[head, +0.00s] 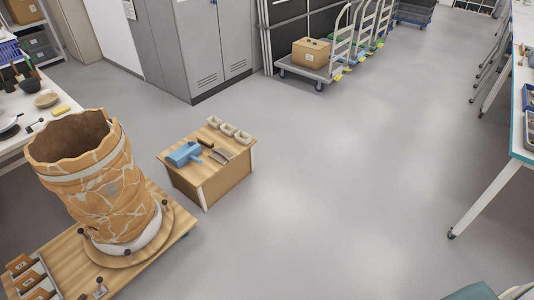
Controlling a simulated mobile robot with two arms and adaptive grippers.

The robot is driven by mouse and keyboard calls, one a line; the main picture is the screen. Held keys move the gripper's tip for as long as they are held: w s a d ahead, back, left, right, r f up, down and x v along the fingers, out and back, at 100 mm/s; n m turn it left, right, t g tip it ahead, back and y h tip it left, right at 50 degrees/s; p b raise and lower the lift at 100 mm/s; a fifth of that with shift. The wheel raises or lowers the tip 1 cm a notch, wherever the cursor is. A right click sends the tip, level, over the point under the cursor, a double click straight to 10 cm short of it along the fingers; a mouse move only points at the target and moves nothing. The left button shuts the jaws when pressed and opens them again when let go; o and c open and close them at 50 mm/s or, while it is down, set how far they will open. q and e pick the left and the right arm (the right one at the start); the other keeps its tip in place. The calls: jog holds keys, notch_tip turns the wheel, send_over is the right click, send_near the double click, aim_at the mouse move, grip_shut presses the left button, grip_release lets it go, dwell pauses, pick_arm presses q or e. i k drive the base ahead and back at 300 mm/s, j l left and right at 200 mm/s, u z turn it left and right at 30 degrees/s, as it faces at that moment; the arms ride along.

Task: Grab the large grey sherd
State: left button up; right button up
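No piece that I can surely identify as the large grey sherd shows in the head view. A small curved grey-brown piece (221,156) lies on top of the low wooden stand (222,178), near a blue scoop-like object (184,153); it is too small to tell what it is. A large tan vessel (105,190) with pale joins and a jagged, broken rim stands upright on a round wooden disc (128,252) at the left. Neither of my grippers is in view.
The disc sits on a wooden platform (62,262) with small labelled boxes at its lower left. Several small trays (228,129) line the stand's back edge. A cart (310,71) with a carton stands at the back. Benches flank both sides. The middle floor is clear.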

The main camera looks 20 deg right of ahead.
aim_at(220, 155)
jog(key=z, duration=0.5)
jog(key=i+z, duration=0.45)
jog(key=i, duration=1.05)
jog(key=i+z, duration=0.15)
jog(key=i, duration=2.25)
jog(key=i+u, duration=0.3)
jog(key=u, duration=0.15)
jog(key=i+u, duration=0.45)
jog(key=i+l+u, duration=0.2)
jog(key=u, duration=0.25)
jog(key=i+l+u, duration=0.25)
jog(key=u, duration=0.2)
